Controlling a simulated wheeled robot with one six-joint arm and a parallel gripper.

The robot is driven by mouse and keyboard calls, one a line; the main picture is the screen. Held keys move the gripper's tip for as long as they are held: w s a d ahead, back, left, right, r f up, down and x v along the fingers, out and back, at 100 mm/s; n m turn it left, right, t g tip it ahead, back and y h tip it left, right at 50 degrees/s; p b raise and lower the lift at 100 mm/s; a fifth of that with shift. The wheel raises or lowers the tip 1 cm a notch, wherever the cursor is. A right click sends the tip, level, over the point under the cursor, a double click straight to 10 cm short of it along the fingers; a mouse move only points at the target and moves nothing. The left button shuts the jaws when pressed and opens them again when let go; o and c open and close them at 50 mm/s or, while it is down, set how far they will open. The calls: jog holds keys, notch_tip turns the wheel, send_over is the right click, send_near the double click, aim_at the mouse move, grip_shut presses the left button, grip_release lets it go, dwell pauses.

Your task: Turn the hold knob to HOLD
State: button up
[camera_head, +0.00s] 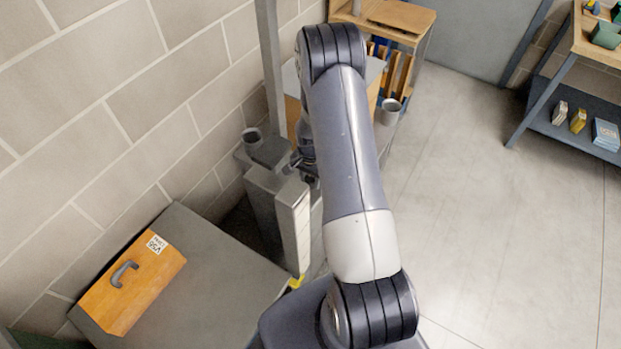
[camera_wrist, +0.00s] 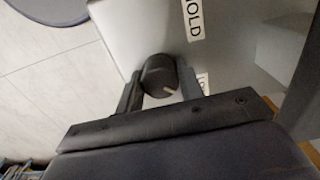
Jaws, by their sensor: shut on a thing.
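The hold knob (camera_wrist: 157,74) is a dark round knob on a pale grey panel (camera_wrist: 140,28) in the wrist view. Its light pointer line is turned toward the lower right, on the side of a partly hidden label (camera_wrist: 203,84). A HOLD label (camera_wrist: 193,18) stands above and right of the knob, its first letter unclear. My gripper (camera_wrist: 159,82) is shut on the knob, one finger on each side. In the head view my gripper (camera_head: 308,168) is small and dark beside a grey box (camera_head: 268,190), mostly hidden by my arm. The knob cannot be made out there.
A grey bench (camera_head: 215,265) at the lower left bears an orange wooden panel (camera_head: 130,282) with a handle. A grey cup (camera_head: 389,112) stands beyond my arm. A rack (camera_head: 575,100) with small boxes is at the upper right. The floor (camera_head: 500,200) at right is clear.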

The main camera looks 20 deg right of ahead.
jog(key=shift+f, duration=0.15)
jog(key=n+b, duration=0.3)
jog(key=shift+f+b, duration=0.1)
jog(key=shift+b, duration=0.2)
jog(key=n+b, duration=0.4)
jog(key=n, duration=0.1)
jog(key=n+b, duration=0.2)
jog(key=n, duration=0.3)
jog(key=shift+r+n+b, duration=0.15)
jog(key=shift+n+b, duration=0.35)
jog(key=shift+n, duration=0.65)
jog(key=shift+r+n+b, duration=0.1)
jog(key=shift+n+b, duration=0.4)
jog(key=shift+n, duration=0.65)
jog(key=o, duration=1)
